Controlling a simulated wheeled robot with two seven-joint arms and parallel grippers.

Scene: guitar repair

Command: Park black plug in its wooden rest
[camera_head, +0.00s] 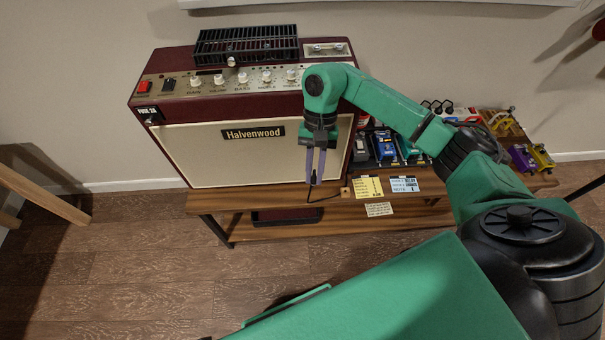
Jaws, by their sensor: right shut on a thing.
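My right gripper (315,181) points straight down in front of the amp's right half, above the front edge of the bench. Its fingers are shut on the black plug, which is mostly hidden between them. A thin black cable (318,200) hangs below the fingertips and bends to the right. A small wooden block (346,192), which looks like the wooden rest, sits at the bench edge just right of the fingertips, apart from them. My left gripper is not in view.
The maroon amp (235,155) stands behind the gripper. Pedals (384,147) stand to the right, partly behind my right arm. Paper notes (368,187) are at the bench (240,202) front, right of the block. The bench's left front is clear.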

